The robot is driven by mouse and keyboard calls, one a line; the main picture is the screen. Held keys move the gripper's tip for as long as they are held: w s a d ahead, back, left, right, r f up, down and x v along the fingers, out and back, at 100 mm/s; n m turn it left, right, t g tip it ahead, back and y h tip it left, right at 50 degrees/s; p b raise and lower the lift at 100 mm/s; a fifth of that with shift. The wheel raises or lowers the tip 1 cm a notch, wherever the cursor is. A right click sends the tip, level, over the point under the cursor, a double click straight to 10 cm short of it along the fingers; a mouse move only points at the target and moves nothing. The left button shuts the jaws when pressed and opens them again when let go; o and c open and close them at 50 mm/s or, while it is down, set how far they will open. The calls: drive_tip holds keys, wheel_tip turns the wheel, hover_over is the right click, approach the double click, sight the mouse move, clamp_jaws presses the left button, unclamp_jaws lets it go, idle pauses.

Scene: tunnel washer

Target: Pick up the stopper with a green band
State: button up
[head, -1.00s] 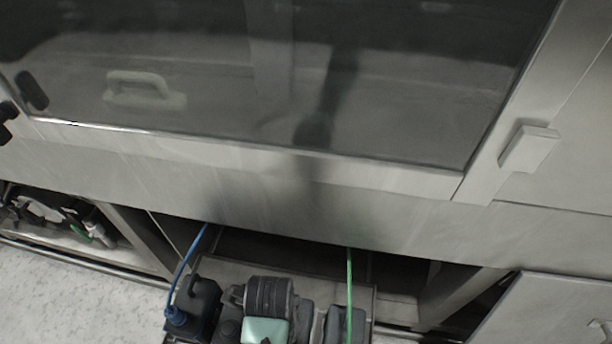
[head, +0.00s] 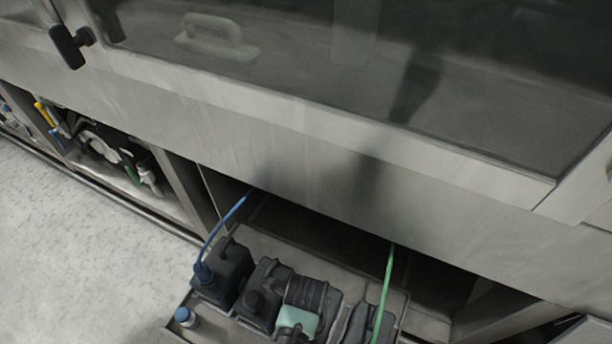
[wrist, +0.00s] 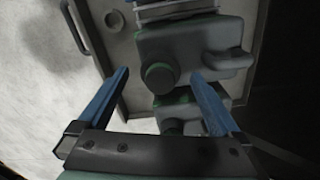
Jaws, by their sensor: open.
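In the wrist view, a round dark stopper with green around its edge (wrist: 160,77) sits on a grey canister (wrist: 200,45). A second round dark stopper (wrist: 172,127) with green near it is on another canister lower in the picture. I cannot tell whether both have a full green band. My gripper (wrist: 161,71) is open and empty, its two blue fingers to either side of the upper stopper in the picture. How far above it they are is not clear. My gripper is not seen in the head view.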

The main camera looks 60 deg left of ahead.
drive_tip(key=shift+f, duration=0.35)
drive_tip(key=shift+c, duration=0.3)
clamp_jaws()
